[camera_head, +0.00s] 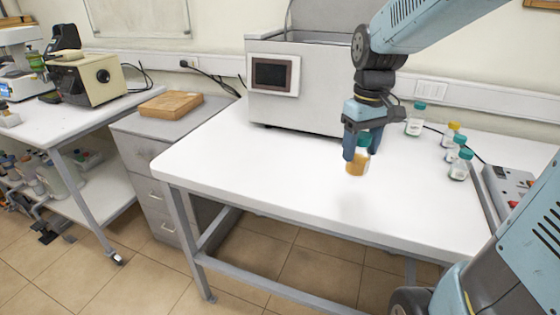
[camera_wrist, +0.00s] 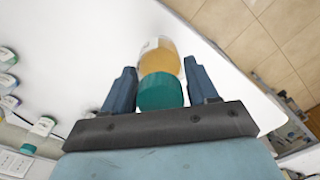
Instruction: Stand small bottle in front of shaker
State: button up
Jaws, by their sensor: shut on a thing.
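The small bottle (camera_head: 358,162) has a teal cap and amber contents. My gripper (camera_head: 362,150) is shut on it near the cap and holds it roughly upright above the white table (camera_head: 250,168), in front of the shaker. In the wrist view the bottle (camera_wrist: 160,62) sits between the two fingers of my gripper (camera_wrist: 160,88), cap towards the palm. The shaker (camera_head: 305,88) is a grey-white box with a dark screen and a raised lid at the back of the table. My arm hides part of its right side.
Several capped bottles stand on the right of the table, one with a yellow cap (camera_head: 451,134) and one with a teal cap (camera_head: 460,165). A control box with a red button (camera_head: 512,190) lies at the right edge. The table's front left is clear.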

jog(key=shift+d, duration=0.2)
dwell(0.3)
jog(key=shift+w, duration=0.15)
jog(key=shift+w+d+f, duration=0.15)
jog(key=shift+w+f, duration=0.05)
jog(key=shift+w, duration=0.1)
jog(key=shift+w+d+f, duration=0.7)
jog(key=shift+w+f, duration=1.35)
jog(key=shift+f, duration=0.05)
jog(key=shift+w+d+f, duration=0.75)
jog(key=shift+w+f, duration=1.3)
jog(key=shift+f, duration=0.05)
jog(key=shift+w+d+f, duration=0.7)
jog(key=shift+w+f, duration=1.35)
jog(key=shift+f, duration=0.05)
jog(key=o, duration=1.2)
jog(key=shift+f, duration=0.1)
